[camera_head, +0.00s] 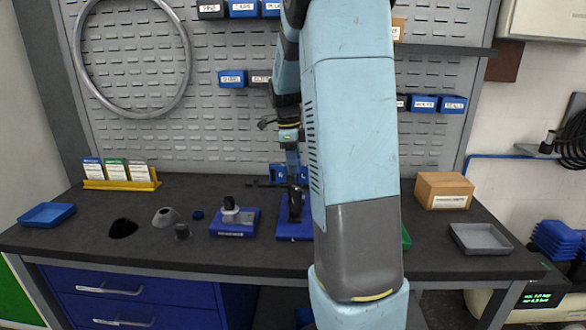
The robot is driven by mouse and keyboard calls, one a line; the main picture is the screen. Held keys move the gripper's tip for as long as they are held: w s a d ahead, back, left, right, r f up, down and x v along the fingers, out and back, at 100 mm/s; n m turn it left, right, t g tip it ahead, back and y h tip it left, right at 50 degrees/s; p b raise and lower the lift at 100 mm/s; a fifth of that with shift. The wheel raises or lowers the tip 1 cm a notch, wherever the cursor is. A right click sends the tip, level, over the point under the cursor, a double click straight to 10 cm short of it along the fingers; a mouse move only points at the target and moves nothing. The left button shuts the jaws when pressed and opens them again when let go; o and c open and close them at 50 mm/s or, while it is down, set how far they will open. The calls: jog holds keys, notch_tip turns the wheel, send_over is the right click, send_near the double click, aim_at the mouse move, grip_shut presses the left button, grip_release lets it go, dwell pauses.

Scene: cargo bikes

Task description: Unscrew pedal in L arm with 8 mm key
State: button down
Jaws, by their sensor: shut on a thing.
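My gripper (293,178) points down over the bench, left of my large arm link, and is small in the view. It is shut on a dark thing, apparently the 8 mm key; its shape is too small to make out. Just below it stands a dark upright part on a blue fixture (287,231), partly hidden behind my arm. A thin dark bar (262,184) reaches left beside the gripper's tip. I cannot tell the pedal from the L arm, nor whether the key is seated.
On the dark bench (100,240) are a blue block with a knob (234,222), a grey cone (165,217), a blue tray (46,214), a yellow rack (122,184), a cardboard box (444,190) and a grey tray (480,238). A perforated panel (225,120) rises behind.

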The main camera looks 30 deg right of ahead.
jog(key=shift+s+f, duration=0.1)
jog(key=shift+f, duration=0.1)
jog(key=m, duration=0.6)
jog(key=shift+y, duration=0.3)
jog(key=shift+m, duration=0.3)
jog(key=m, duration=0.6)
jog(key=shift+y, duration=0.4)
jog(key=shift+m, duration=0.3)
jog(key=shift+r, duration=0.3)
jog(key=shift+r, duration=0.25)
jog(key=shift+d, duration=0.1)
